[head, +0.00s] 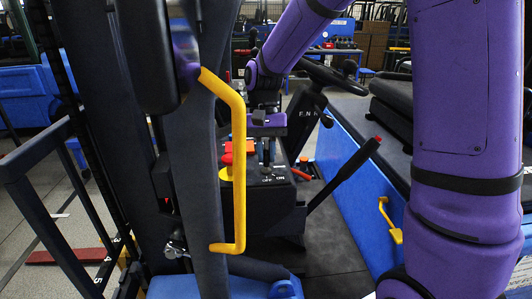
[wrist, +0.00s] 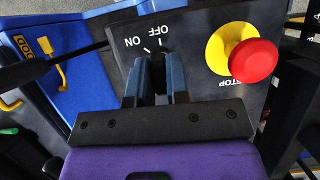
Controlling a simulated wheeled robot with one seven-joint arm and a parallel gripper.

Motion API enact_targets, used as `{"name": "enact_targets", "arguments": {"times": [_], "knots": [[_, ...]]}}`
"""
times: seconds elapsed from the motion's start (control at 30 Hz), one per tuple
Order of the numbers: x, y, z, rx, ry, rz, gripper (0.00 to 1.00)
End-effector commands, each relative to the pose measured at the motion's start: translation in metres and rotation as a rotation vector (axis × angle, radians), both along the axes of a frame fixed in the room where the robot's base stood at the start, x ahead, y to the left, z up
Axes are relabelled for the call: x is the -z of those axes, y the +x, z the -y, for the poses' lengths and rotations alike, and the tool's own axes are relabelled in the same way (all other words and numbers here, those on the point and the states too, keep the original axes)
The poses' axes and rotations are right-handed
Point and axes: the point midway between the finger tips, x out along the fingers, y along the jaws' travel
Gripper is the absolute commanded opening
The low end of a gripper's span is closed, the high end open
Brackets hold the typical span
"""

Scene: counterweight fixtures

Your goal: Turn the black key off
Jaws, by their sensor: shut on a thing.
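The black key (wrist: 157,66) sits on the dark control panel (wrist: 195,72), between white ON and OFF labels that show in the wrist view. My gripper (wrist: 156,74) is over the panel with its two blue-grey fingers on either side of the key, shut on it. The fingers hide much of the key, so I cannot tell exactly which mark it points to. In the head view my gripper (head: 267,158) reaches down to the panel (head: 272,202) from above; the key is too small to make out there.
A red STOP button (wrist: 252,61) on a yellow base (wrist: 222,45) stands right of the key in the wrist view. In the head view, a yellow bent bar (head: 239,150) and dark mast partly block the panel. A black lever (head: 345,172) rises to its right. A steering wheel (head: 325,75) is behind.

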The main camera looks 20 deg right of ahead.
Motion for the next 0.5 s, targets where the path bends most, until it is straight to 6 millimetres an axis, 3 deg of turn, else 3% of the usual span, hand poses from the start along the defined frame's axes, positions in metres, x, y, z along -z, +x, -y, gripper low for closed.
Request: {"name": "enact_targets", "arguments": {"times": [0.5], "knots": [[-0.0009,0.0008,0.0,-0.041,-0.001,0.004,0.0]]}}
